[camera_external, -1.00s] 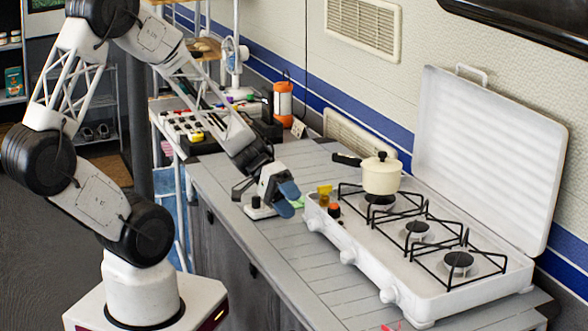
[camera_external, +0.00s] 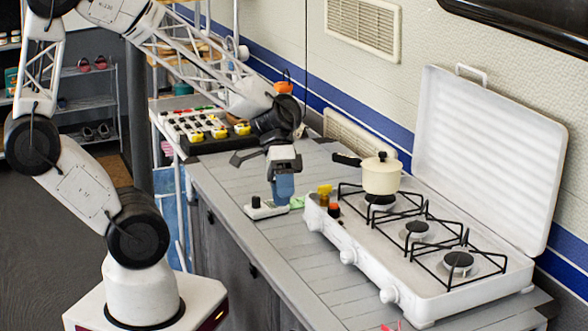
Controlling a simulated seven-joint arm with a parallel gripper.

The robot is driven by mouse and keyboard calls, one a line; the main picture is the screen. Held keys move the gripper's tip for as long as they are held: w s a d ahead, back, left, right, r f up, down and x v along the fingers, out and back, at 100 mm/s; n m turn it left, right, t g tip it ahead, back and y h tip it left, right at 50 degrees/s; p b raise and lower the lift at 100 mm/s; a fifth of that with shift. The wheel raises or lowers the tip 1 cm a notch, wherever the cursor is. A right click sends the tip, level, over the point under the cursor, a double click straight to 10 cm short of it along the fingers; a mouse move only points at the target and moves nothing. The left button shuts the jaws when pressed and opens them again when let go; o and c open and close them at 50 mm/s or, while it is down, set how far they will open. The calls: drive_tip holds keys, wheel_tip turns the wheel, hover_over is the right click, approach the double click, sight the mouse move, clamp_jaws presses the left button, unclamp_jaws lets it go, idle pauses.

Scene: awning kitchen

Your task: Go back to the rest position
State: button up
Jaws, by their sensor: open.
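My gripper (camera_external: 283,186) hangs over the grey counter (camera_external: 235,210), pointing down, to the left of the stove. It is open, and I see nothing held in it. Its blue fingertip part is close above or beside a small white device with a black knob (camera_external: 264,208) on the counter; I cannot tell whether they touch.
A white camping stove (camera_external: 350,258) with its lid raised stands on the right, with a cream pot (camera_external: 382,174) on its far burner. A switch panel (camera_external: 205,130) lies at the back left.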

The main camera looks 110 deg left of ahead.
drive_tip(key=s+d+r+m+g+y, duration=0.1)
drive_tip(key=d+r+m+y, duration=0.5)
drive_tip(key=d+r, duration=0.7)
drive_tip(key=shift+s+d+r+m+g+y, duration=0.15)
drive_tip(key=shift+s+d+m+g+y, duration=0.25)
drive_tip(key=shift+d, duration=0.9)
idle(1.7)
